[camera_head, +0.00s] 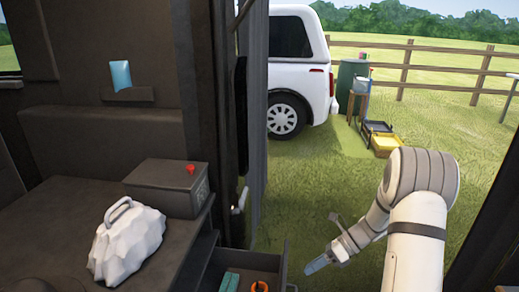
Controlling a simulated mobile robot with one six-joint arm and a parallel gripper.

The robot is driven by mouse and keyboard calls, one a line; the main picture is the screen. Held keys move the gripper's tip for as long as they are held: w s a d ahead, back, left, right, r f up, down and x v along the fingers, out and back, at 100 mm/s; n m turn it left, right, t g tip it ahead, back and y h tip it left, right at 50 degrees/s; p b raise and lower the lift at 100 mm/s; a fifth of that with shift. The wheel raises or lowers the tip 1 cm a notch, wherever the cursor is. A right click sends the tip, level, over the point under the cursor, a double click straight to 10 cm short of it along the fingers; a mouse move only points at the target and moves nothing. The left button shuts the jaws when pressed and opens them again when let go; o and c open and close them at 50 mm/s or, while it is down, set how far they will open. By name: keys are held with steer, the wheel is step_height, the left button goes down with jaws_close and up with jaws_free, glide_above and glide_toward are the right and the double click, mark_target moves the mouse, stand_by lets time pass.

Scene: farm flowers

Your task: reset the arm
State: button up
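My arm (424,215) is on the right of the head view, white and grey, bent at the elbow with its forearm reaching down and left. My gripper (317,264) is at its end, over the grass and just right of an open drawer (255,262). A bluish-grey tip points down and left from it. I cannot tell whether this is closed fingers or something held. It is apart from the drawer's contents.
The drawer holds teal pieces (230,282) and an orange ring (260,286). A white lumpy bag (127,242) sits on the dark counter (58,222) beside a dark box (168,188) with a red button. Outside are a white vehicle (298,75), trays (384,142) and a fence (425,88).

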steer(key=s+r+n+t+h+p, duration=0.1)
steer(key=s+r+n+h+p, duration=0.2)
steer(key=r, duration=0.8)
steer(key=s+r+n+t+h+p, duration=0.2)
steer(key=s+r+n+h+p, duration=0.2)
steer(key=s+r+n+p, duration=0.3)
steer(key=s+a+r+n+t+h+p, duration=0.1)
steer(key=s+r+n+h+p, duration=0.2)
steer(key=s+r+n, duration=0.7)
steer(key=shift+s+r+n+t+h+p, duration=0.35)
steer(key=shift+r+n+p, duration=0.9)
steer(key=shift+r+n, duration=1.8)
steer(key=shift+r+m, duration=0.45)
steer(key=shift+m, duration=0.1)
